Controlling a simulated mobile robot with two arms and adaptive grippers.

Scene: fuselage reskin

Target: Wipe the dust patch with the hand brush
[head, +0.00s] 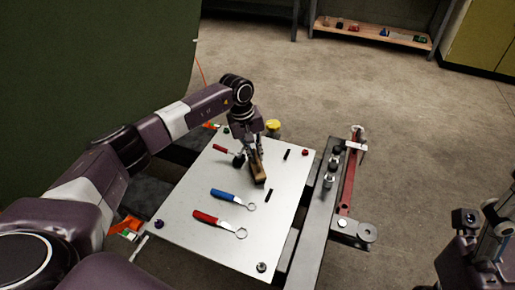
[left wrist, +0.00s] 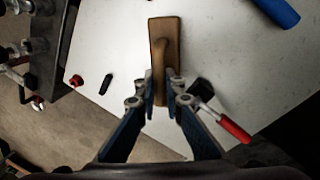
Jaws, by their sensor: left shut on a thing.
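My left gripper (head: 251,150) is shut on the hand brush (head: 259,172), a tan wooden block with a raised grip. It holds the brush over the pale metal panel (head: 215,237), near the panel's far part. In the left wrist view the brush (left wrist: 174,45) stands between the fingertips (left wrist: 160,98). I cannot tell whether its underside touches the panel. No dust patch can be made out; the brush and gripper hide part of the surface. Part of my right arm (head: 470,255) shows at the lower right, and its jaw state is unclear.
On the panel lie a blue-handled tool (head: 230,196), a red-handled tool (head: 217,221) and a smaller red-handled one (head: 224,149) near the gripper. A dark slot (head: 269,195) is right of them. A rail with clamps (head: 348,185) runs along the right. A yellow-topped item (head: 273,126) stands behind.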

